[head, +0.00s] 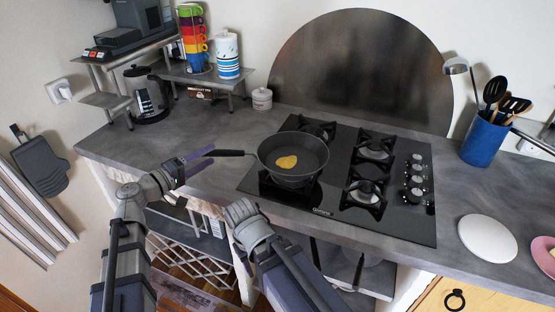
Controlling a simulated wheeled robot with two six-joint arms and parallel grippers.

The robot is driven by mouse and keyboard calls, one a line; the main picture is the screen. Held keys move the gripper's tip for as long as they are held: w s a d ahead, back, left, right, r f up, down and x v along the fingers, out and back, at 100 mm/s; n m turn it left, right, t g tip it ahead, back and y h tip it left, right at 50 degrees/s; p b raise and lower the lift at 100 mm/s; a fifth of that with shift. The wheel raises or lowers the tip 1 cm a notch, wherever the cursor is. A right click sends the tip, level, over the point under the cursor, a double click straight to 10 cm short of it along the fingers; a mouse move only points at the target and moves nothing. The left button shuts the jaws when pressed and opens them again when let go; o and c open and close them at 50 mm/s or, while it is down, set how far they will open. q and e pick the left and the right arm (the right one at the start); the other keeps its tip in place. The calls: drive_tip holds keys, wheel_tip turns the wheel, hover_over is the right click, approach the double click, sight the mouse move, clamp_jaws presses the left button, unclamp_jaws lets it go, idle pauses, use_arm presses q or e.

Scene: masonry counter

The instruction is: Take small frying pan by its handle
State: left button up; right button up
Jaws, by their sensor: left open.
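The small frying pan (312,153) is dark and round and sits on the left front burner of the black gas hob. A small yellow piece of food (287,162) lies in it. Its black handle (230,153) points left, past the hob's edge and over the grey counter. My left gripper (207,158) is open, with its purple fingers at the handle's free end. I cannot tell whether the fingers touch the handle. My right arm shows at the bottom middle, in front of the counter, but its fingers do not show.
The hob (400,222) has several burners and knobs at its right. A blue utensil pot (484,140) and a white round plate (487,238) stand to the right. A coffee pot (148,97), a cup rack and a small white jar (262,98) stand at the back left.

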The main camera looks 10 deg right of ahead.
sight(214, 153)
use_arm(q)
drive_tip(key=x, duration=0.3)
drive_tip(key=shift+w+f, duration=0.1)
drive_tip(key=shift+w, duration=0.05)
clamp_jaws()
idle(0.3)
idle(0.9)
